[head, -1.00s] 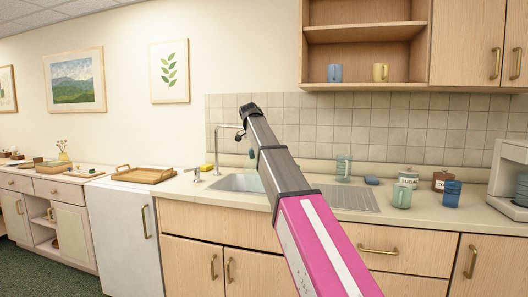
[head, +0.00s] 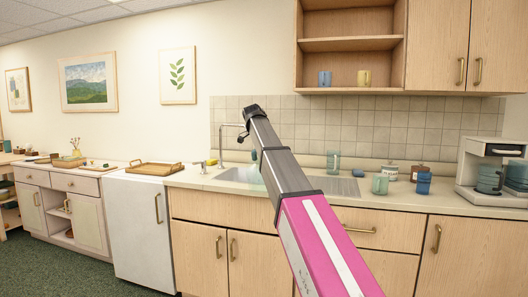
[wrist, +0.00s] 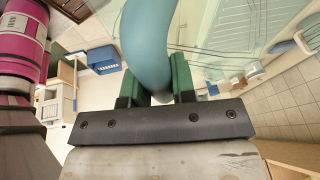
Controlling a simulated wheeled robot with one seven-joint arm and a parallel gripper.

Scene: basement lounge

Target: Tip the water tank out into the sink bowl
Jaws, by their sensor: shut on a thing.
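The water tank (wrist: 225,48) is a clear, pale green vessel with a thick blue-teal handle (wrist: 147,45), close up in the wrist view. My gripper (wrist: 157,85) has green finger pads, shut on the handle, one on each side. In the head view my arm hides the gripper and most or all of the tank. The sink bowl (head: 235,175) is a steel basin set in the counter, partly behind my arm. I cannot tell the tank's tilt or water level from these frames.
A tap (head: 222,140) rises behind the sink. On the counter (head: 440,199), right of the sink, stand a clear teal jug (head: 333,161), a green mug (head: 380,184), a blue mug (head: 424,183) and a coffee machine (head: 487,172). A wooden tray (head: 155,169) lies left.

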